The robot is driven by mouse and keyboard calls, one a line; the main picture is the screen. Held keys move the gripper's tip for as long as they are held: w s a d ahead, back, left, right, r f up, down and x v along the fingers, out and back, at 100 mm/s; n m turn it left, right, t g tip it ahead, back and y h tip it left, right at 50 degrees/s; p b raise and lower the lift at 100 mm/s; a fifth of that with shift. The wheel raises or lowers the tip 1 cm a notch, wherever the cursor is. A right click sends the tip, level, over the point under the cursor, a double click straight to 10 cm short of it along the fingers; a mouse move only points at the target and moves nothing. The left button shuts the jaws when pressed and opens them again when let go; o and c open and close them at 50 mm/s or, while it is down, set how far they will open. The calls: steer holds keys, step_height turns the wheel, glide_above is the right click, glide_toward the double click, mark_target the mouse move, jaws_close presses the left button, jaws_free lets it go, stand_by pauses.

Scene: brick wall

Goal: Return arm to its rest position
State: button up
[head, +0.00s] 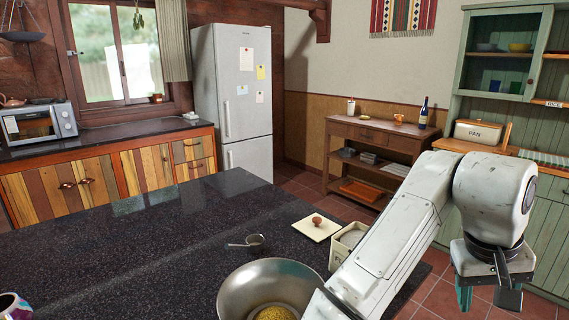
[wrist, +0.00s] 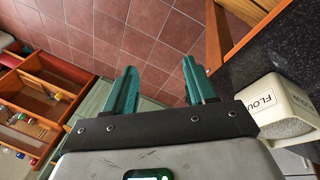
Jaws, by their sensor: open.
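My arm reaches from the bottom of the head view to the right, and its gripper (head: 489,297) hangs downward beyond the dark countertop's right edge, over the tiled floor. In the wrist view, my gripper (wrist: 160,70) has its two teal fingers apart, with only floor tiles between them. It is open and holds nothing.
A green cupboard (head: 545,215) stands at right. The countertop's left is mostly clear.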

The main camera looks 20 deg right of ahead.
steer(key=d+f+n+t+h, duration=0.1)
steer(key=d+f+t+h, duration=0.1)
steer(key=d+f+h, duration=0.25)
step_height(320, 180, down, 10)
steer(key=s+a+n+y, duration=0.1)
steer(key=a+n, duration=0.1)
steer(key=n, duration=0.1)
steer(key=s+a+f+n+y, duration=0.2)
steer(key=s+a+f+y, duration=0.4)
steer(key=s+a+f, duration=0.9)
step_height(320, 180, down, 2)
steer(key=shift+s+a+f+g+y+p, duration=0.15)
steer(key=shift+a+g+y+p, duration=0.25)
steer(key=shift+a, duration=0.55)
